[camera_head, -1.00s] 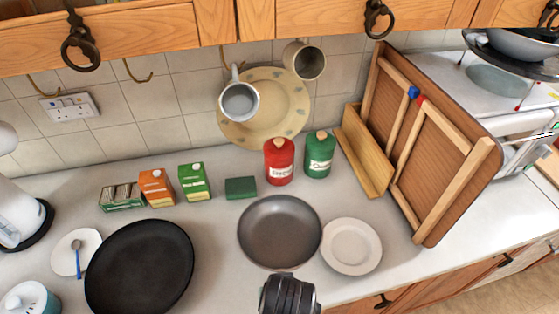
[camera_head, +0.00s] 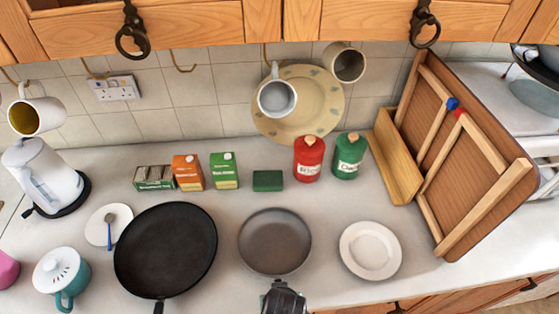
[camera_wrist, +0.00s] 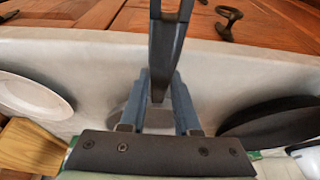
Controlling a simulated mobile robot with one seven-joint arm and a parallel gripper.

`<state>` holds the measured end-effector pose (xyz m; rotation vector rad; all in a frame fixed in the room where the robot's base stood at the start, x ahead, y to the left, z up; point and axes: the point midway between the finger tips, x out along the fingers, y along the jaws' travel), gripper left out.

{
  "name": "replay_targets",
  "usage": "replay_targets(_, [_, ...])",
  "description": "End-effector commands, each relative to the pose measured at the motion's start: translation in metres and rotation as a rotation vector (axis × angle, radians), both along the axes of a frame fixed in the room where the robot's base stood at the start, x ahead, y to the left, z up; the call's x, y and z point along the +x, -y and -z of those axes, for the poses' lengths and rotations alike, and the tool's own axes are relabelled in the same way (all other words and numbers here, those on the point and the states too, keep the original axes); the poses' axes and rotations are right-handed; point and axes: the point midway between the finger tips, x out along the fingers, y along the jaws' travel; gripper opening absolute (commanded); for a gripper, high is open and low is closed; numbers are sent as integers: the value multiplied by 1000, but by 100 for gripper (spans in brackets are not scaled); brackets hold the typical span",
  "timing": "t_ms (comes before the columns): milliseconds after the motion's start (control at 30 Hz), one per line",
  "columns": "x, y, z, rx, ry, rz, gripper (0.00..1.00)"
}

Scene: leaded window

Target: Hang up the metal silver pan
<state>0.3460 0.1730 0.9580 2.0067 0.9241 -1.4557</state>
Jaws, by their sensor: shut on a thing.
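The silver-grey metal pan (camera_head: 275,242) is over the counter, between the large black pan and the white plate. My gripper (camera_head: 283,296) is at its near side, at the bottom of the head view. In the wrist view the fingers (camera_wrist: 161,105) are shut around a dark handle (camera_wrist: 165,50), which runs up out of the picture. The pan's bowl is mostly hidden there. I cannot tell whether the pan touches the counter. Bare hooks (camera_head: 183,67) hang under the wall cabinet, one above the cartons and another near the socket (camera_head: 115,88).
A black pan (camera_head: 166,250) is left of the silver pan and a white plate (camera_head: 370,250) is right. Cartons, a green box (camera_head: 267,181) and red and green canisters (camera_head: 308,158) stand behind. A wooden rack (camera_head: 470,150) leans at right.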

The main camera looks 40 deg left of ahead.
Motion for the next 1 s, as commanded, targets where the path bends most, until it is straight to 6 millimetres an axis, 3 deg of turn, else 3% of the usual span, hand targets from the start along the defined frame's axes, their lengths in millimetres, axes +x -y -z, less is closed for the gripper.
replay_targets(100, [1, -1, -1, 2, 3, 0, 0])
replay_targets(133, [0, 0, 0, -2, -1, 0, 32])
replay_targets(300, [0, 0, 0, -2, -1, 0, 60])
replay_targets(667, [0, 1, -4, -1, 1, 0, 60])
replay_targets(867, [-6, 7, -28, 0, 3, 2, 60])
replay_targets(1000, [-11, 13, -55, 1, 3, 1, 60])
